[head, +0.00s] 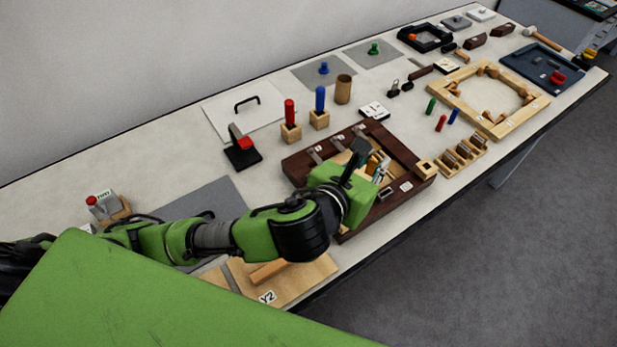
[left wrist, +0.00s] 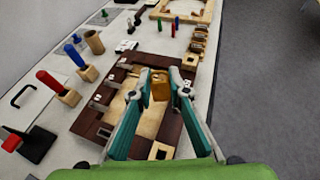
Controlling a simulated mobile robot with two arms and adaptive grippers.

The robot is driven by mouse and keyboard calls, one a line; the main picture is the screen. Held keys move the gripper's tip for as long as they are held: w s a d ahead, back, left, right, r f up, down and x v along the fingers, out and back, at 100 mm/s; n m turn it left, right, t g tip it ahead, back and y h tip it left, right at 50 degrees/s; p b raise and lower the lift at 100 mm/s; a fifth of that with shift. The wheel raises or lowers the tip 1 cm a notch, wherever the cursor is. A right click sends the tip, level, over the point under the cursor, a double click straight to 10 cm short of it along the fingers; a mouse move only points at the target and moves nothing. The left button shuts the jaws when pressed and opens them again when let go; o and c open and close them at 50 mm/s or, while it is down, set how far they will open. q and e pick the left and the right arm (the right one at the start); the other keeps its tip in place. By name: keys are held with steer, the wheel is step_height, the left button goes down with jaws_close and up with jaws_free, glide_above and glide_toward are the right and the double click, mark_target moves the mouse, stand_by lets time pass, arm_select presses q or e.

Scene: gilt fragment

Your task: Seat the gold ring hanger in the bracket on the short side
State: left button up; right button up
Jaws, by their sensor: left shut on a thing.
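My left gripper (head: 374,162) reaches over the dark wooden frame (head: 300,168) from its near side. In the left wrist view, its teal fingers (left wrist: 160,78) are shut on a gold piece, the gold ring hanger (left wrist: 160,88). The hanger is between the fingertips, over the inside of the frame (left wrist: 171,130). Several grey brackets (head: 340,144) sit along one side of the frame, with small white labels. I cannot tell which bracket is the short-side one, nor whether the hanger touches the frame. My right gripper is in neither view.
Beyond the frame stand a red peg (head: 289,112) and a blue peg (head: 320,99) in wooden blocks, and a wooden cup (head: 343,89). A slotted wooden rack (head: 462,154) is to the right. A light wooden frame (head: 530,106) lies farther right. The table edge is close.

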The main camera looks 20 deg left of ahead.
arm_select(q)
steer(key=w+r+m+g+h+p, duration=0.2)
steer(key=w+m+h, duration=0.2)
steer(key=w, duration=0.1)
steer(key=s+a+f, duration=0.1)
steer(key=a+f, duration=0.2)
steer(key=s+a+f, duration=0.1)
steer(key=a+f, duration=0.2)
steer(key=a, duration=0.1)
steer(key=s+a+f, duration=0.1)
steer(key=a+f, duration=0.1)
steer(key=a, duration=0.2)
steer(key=shift+s+a+f, duration=0.1)
steer(key=shift+a+f, duration=0.15)
steer(key=shift+f, duration=0.15)
steer(key=shift+s+a+f, duration=0.15)
steer(key=shift+a+f, duration=0.55)
steer(key=shift+f, duration=0.15)
steer(key=shift+f+p, duration=0.4)
steer(key=shift+f, duration=0.9)
steer(key=o, duration=0.9)
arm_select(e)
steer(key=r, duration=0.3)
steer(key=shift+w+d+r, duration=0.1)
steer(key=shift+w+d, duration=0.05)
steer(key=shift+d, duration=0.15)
